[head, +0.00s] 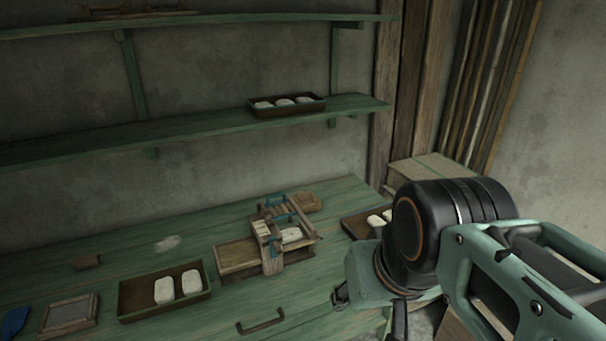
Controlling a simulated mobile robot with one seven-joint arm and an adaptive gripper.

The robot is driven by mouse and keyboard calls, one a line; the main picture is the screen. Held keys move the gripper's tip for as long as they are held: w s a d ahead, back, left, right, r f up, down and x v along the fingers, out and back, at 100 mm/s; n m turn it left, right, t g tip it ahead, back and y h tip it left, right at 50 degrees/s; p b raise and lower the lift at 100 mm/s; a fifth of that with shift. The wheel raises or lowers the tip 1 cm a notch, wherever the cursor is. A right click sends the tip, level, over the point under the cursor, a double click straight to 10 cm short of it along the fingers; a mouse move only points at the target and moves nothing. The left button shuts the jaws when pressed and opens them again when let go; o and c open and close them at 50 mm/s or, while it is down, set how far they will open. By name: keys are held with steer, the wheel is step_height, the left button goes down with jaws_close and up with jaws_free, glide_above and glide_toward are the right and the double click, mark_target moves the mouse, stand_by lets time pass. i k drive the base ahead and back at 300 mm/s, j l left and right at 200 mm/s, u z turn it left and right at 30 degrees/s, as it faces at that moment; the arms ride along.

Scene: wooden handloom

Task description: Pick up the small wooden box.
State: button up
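I cannot tell for certain which item is the small wooden box. A small, shallow, box-like wooden piece with a pale top (70,313) lies at the front left of the green workbench (130,250). A smaller brown wooden piece (87,262) lies behind it. A brown wooden block (308,202) sits at the back, behind the wooden device on the bench. My teal and black arm fills the lower right, apart from both left-hand pieces. I cannot make out my fingertips or whether they hold anything.
A tray with two white bars (123,302) and a wooden device with blue handles (238,256) stand on the bench. Another tray (352,229) is partly hidden by my arm. A shelf tray (286,112) holds white pieces. A blue item (14,322) lies far left.

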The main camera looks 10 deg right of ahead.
mark_target(308, 202)
steer(key=i+l+u, duration=0.3)
steer(key=i+l, duration=0.5)
